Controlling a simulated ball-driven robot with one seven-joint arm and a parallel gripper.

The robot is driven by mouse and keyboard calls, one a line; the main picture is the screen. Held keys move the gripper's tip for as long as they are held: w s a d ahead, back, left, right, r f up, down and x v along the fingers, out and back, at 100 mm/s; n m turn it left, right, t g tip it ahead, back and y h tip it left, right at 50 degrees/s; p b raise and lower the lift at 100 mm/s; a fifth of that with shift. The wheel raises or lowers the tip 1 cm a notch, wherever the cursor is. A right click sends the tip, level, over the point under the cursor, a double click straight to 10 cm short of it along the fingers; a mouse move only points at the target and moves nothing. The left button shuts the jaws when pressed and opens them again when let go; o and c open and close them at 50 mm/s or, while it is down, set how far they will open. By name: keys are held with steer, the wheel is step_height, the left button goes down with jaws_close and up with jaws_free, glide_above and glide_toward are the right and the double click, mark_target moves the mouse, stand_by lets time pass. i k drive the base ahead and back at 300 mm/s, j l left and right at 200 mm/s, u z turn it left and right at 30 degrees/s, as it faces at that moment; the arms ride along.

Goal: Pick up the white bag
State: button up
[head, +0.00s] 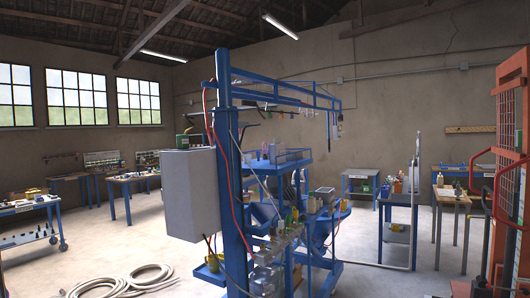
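I cannot make out a white bag in the head view. The blue mixer machine (233,180) stands in the middle of the room, with a light grey cabinet (190,195) on its left side. Small items crowd its lower platform, too small to tell apart. My gripper does not show in this view.
A coiled pale hose (122,284) lies on the floor at the lower left. A cart (30,238) and worktables (133,178) stand at the left. A dark table (400,236), a wooden-topped table (452,194) and an orange frame (510,170) are at the right. Floor between is open.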

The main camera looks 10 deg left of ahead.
mark_target(277, 148)
steer(key=i+z, duration=0.15)
steer(key=i, duration=2.6)
